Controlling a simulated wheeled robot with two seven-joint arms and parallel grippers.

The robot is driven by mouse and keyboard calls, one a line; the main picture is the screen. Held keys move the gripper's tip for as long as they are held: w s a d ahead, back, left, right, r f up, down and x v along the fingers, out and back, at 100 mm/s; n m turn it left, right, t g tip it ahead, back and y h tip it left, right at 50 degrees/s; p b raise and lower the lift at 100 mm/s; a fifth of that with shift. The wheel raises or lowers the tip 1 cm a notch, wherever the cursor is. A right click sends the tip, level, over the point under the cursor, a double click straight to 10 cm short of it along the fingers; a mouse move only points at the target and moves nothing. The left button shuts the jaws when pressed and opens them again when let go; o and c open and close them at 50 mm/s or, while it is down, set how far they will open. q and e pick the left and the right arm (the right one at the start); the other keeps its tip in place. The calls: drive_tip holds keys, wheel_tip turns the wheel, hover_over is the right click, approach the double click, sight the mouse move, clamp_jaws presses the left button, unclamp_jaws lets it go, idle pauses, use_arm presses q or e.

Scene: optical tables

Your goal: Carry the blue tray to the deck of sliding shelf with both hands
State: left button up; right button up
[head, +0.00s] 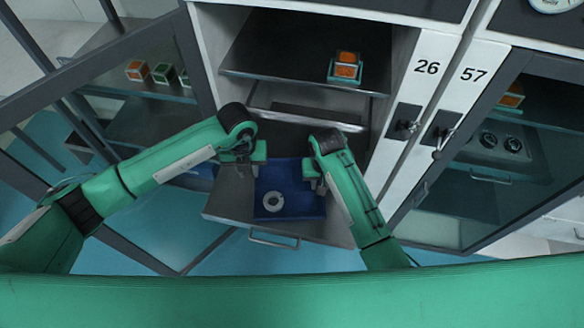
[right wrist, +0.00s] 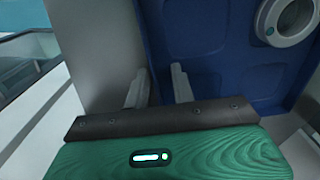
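The blue tray (head: 288,182) lies on the pulled-out grey sliding shelf (head: 228,198) of the open cabinet. A white ring-shaped part (head: 273,202) sits in the tray; it also shows in the right wrist view (right wrist: 289,18). My left gripper (head: 258,165) is at the tray's upper left corner, and its fingertips are too small to judge. My right gripper (head: 309,176) is at the tray's right side. In the right wrist view its two fingers (right wrist: 160,88) stand apart, one on each side of the blue wall (right wrist: 152,60), with a gap showing.
The shelf's front handle (head: 273,238) faces me. An upper cabinet shelf (head: 295,79) holds an orange-and-green item (head: 345,68). An open glass door (head: 115,75) stands at left. The panel marked 26 (head: 408,100) and another glass-fronted cabinet (head: 490,170) are at right.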

drive_tip(key=shift+r, duration=0.3)
use_arm(q)
wheel_tip(320, 180, up, 3)
drive_tip(key=shift+r, duration=0.15)
use_arm(e)
wheel_tip(320, 180, up, 7)
drive_tip(key=shift+f, duration=0.15)
idle(0.4)
